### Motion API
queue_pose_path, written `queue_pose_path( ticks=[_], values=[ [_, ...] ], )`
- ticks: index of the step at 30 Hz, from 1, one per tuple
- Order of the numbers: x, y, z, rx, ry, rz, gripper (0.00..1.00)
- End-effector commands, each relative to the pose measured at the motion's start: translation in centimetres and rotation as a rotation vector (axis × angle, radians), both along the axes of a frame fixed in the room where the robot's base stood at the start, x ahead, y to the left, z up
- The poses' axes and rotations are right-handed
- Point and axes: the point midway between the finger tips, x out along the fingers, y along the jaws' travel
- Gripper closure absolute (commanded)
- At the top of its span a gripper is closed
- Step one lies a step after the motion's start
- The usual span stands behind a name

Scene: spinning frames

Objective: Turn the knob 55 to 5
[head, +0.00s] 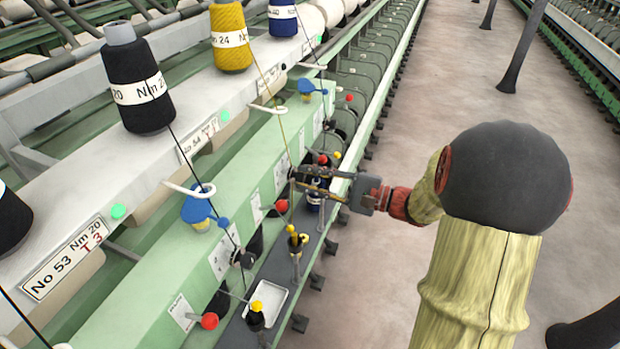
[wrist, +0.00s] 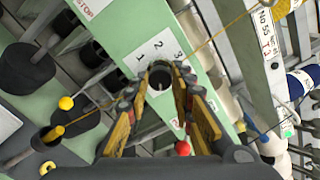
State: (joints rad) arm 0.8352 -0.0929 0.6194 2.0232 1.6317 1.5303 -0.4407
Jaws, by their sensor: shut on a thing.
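A dark round knob (wrist: 159,79) sits on the green machine face, beside a white dial plate (wrist: 157,58) on which 1, 2 and 3 can be read. My gripper (wrist: 158,72) faces the panel in the wrist view, with its yellow-padded fingers on both sides of the knob and shut on it. The knob's pointer setting is not clear, and the rest of the dial is hidden. In the head view my gripper (head: 300,177) reaches the green panel from the right and hides this knob. A tilted tag (wrist: 266,30) at the upper right seems to read No 55.
Another black knob (head: 243,258) sits nearer on the panel, by a red ball (head: 209,321). Yellow-topped spindles (head: 296,241) and a white tray (head: 266,302) stand on the ledge below. Threads run down from the spools (head: 140,88).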

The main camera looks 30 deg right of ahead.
Motion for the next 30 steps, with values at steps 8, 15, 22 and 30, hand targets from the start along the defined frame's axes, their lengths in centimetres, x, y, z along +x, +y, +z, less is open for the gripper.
queue_pose_path(
  ticks=[8,15,22,30],
  values=[
    [0.0,0.0,-0.1,0.0,0.002,0.0,0.65],
    [0.0,0.0,0.0,0.0,0.0,0.0,0.58],
    [-0.2,-0.2,0.0,-0.001,0.0,-0.001,0.58],
    [-3.0,-2.5,0.0,-0.001,-0.001,-0.006,0.58]
  ],
)
